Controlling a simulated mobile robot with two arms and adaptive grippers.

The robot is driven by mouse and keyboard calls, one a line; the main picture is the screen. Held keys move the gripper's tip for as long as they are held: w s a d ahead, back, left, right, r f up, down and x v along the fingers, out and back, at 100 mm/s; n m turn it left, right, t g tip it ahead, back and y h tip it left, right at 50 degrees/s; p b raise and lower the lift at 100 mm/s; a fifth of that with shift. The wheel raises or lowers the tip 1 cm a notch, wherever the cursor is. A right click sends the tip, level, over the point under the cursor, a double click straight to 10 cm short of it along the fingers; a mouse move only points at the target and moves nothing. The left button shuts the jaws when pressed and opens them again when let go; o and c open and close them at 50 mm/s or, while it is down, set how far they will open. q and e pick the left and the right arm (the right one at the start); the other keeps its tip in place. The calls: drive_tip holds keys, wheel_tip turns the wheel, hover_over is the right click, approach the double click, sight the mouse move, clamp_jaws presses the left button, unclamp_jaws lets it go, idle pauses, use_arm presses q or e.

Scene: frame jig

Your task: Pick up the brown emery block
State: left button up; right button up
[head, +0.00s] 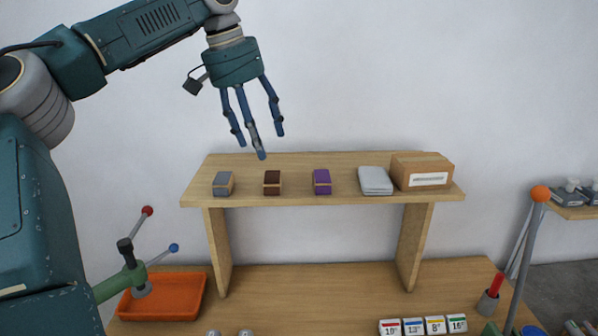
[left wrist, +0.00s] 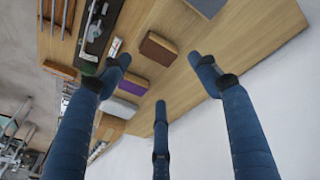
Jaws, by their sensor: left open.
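The brown emery block (head: 272,182) sits on the raised wooden shelf (head: 300,202), between a grey block (head: 223,184) on its left and a purple block (head: 322,182) on its right. In the left wrist view the brown block (left wrist: 158,48) lies beyond my spread fingers, with the purple block (left wrist: 133,83) beside it and part of a grey block (left wrist: 205,7) at the top edge. My left gripper (head: 253,138) is open and empty, above the shelf with its fingers pointing down. It is apart from the brown block. My right gripper is not in view.
A folded grey cloth (head: 375,181) and a cardboard box (head: 422,171) stand at the shelf's right end. Below are an orange tray (head: 164,297), a green clamp stand (head: 122,281) and several labelled boxes (head: 412,326). An orange-topped post (head: 527,250) stands at right.

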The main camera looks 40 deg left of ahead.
sight(271, 177)
use_arm(q)
drive_tip(key=f, duration=0.2)
drive_tip(key=s+f+p, duration=0.1)
drive_tip(key=f, duration=0.1)
drive_tip(key=shift+d, duration=0.15)
drive_tip(key=w+f, duration=0.1)
drive_tip(key=f+p, duration=0.1)
drive_tip(key=f, duration=0.1)
drive_tip(key=w+f+p, duration=0.1)
drive_tip(key=shift+w+d+f, duration=0.15)
drive_tip(key=shift+w+f, duration=0.2)
drive_tip(key=shift+f+p, duration=0.3)
drive_tip(key=shift+f, duration=0.1)
drive_tip(key=c, duration=1.2)
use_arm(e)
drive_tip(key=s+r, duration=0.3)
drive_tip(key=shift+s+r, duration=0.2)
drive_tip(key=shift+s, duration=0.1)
